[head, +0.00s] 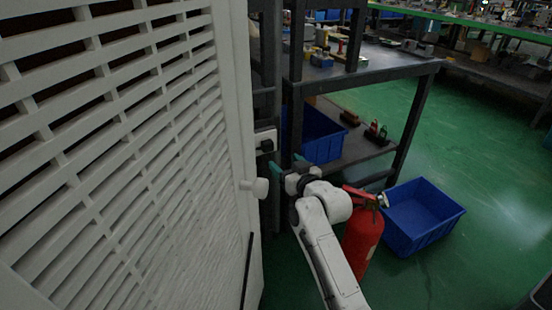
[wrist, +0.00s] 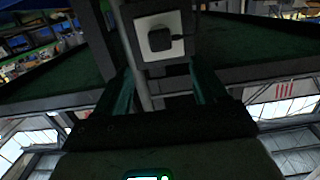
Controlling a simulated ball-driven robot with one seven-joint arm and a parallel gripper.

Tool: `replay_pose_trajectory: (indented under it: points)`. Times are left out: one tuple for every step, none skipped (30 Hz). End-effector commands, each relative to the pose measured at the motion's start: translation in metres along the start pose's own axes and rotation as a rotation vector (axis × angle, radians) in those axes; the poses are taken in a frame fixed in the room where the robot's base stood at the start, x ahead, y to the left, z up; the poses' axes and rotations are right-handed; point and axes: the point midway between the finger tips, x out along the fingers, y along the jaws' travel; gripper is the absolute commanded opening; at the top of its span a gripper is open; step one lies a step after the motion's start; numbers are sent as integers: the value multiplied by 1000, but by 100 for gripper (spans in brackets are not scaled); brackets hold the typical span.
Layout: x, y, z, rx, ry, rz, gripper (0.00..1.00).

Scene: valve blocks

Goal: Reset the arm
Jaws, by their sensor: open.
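My gripper (head: 287,164) is near the middle of the head view, at the end of my white arm. Its two teal fingers are apart, with nothing seen between them. In the wrist view the fingers (wrist: 163,90) stand on either side of a grey pole, which lies beyond them; I cannot tell how far. A pale socket box with a black plug (head: 265,142) is just up and left of my gripper in the head view. The same socket and plug (wrist: 160,38) show at the top middle of the wrist view.
A white slatted door (head: 120,150) with a round knob (head: 256,187) fills the left, close to my gripper. A dark workbench (head: 380,68) stands behind. A red fire extinguisher (head: 362,240) and an empty blue bin (head: 425,215) stand right of my arm. Green floor is clear farther right.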

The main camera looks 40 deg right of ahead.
Motion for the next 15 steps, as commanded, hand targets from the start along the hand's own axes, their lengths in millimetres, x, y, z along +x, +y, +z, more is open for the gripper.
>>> replay_pose_trajectory:
  points:
    - [0, 0, 0, 0, 0, 0, 71]
    - [0, 0, 0, 0, 0, 0, 71]
    - [0, 0, 0, 0, 0, 0, 71]
    - [0, 0, 0, 0, 0, 0, 71]
    - [0, 0, 0, 0, 0, 0, 71]
    - [0, 0, 0, 0, 0, 0, 71]
    - [0, 0, 0, 0, 0, 0, 71]
    - [0, 0, 1, 0, -2, -1, 71]
    - [-3, -4, 6, 0, -18, -6, 71]
    - [-6, -7, 11, 0, -35, -12, 71]
    - [-10, -11, 19, 0, -59, -19, 71]
    - [-18, -18, 30, 0, -100, -31, 71]
    - [-26, -23, 42, 0, -138, -42, 71]
    - [-35, -30, 54, -1, -182, -53, 71]
    - [-50, -39, 72, -4, -248, -69, 71]
